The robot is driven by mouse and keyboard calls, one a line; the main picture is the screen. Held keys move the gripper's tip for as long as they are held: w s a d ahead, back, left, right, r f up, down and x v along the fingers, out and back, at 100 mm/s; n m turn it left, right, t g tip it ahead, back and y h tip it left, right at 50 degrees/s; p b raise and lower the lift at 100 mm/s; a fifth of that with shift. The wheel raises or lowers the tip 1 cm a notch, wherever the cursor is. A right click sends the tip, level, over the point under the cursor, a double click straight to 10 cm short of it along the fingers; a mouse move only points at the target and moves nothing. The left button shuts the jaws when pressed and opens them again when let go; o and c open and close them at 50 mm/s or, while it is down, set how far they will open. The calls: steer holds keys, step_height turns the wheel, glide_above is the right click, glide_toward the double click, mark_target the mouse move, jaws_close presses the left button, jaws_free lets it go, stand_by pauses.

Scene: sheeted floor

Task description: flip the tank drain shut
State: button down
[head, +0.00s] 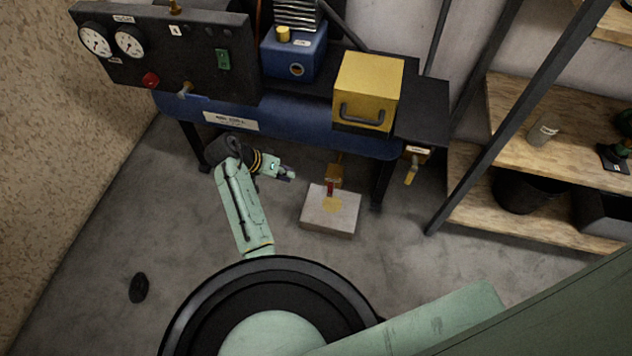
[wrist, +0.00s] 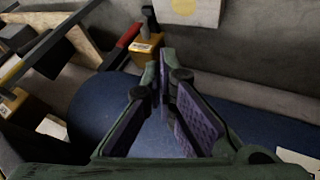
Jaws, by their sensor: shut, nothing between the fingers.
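The tank drain is a small brass valve (head: 334,172) under the blue tank (head: 290,132), with a red lever (head: 331,188) that hangs down in the head view. In the wrist view the brass body (wrist: 146,52) and red lever (wrist: 128,36) show just beyond my fingertips, the lever slanting off to one side with a dark end. My gripper (head: 289,174) is left of the drain, under the tank's front, apart from the lever. In the wrist view my gripper (wrist: 161,62) has its fingers shut and empty. The tank (wrist: 225,125) lies behind the fingers.
A pale block or tray (head: 316,219) with a yellow stain sits on the floor below the drain. A dark tank-stand leg (head: 383,182) and a wooden shelf unit (head: 475,205) stand right. A black disc (head: 138,288) lies on open floor.

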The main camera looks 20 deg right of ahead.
mark_target(331, 185)
steer(key=s+d+f+p, duration=0.1)
steer(key=d+f+p, duration=0.1)
steer(key=d+f, duration=0.6)
steer(key=shift+s+d, duration=0.35)
steer(key=shift+d, duration=0.25)
steer(key=shift+d, duration=0.1)
steer(key=shift+s+r, duration=0.1)
steer(key=shift+r, duration=0.1)
